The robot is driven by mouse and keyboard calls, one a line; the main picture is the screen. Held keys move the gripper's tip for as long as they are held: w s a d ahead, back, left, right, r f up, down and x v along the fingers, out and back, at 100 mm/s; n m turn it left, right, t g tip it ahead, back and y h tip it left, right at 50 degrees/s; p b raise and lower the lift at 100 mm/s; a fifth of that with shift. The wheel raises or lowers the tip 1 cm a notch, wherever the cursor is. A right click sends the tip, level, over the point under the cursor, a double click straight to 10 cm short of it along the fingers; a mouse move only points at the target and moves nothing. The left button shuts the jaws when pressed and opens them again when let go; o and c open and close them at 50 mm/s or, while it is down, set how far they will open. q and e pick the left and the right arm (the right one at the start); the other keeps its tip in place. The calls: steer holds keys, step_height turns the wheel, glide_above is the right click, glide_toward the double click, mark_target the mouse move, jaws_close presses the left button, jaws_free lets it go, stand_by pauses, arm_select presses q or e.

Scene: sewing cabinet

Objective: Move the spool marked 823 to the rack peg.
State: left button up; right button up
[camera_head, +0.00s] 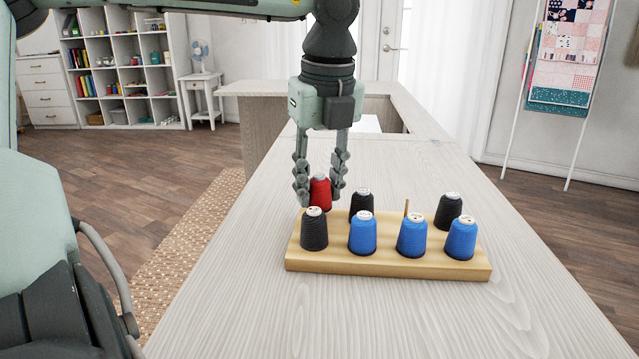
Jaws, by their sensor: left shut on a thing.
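My left gripper (320,194) is shut on the red spool (320,193) at the back left of the wooden rack (390,264), with one finger on each side. The red spool is upright, its top higher than its back-row neighbours; whether its base is clear of the rack is hard to tell. A bare rack peg (406,208) stands in the back row between two black spools (361,205) (447,212). The front row holds a black spool (314,232) and blue spools (362,236) (411,238) (461,241). The top markings are too small to read. My right gripper is out of view.
The rack stands on a pale wooden tabletop (240,300), with clear surface in front and to the left. The front row of spools stands close to the bare peg. A quilt rack (565,90) and shelves (125,70) are farther off.

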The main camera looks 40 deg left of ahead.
arm_select(q)
steer(key=o, duration=0.9)
steer(key=shift+o, duration=0.2)
step_height(320, 180, up, 12)
steer(key=d, duration=0.1)
steer(key=shift+s+d, duration=0.35)
steer(key=shift+f, duration=0.1)
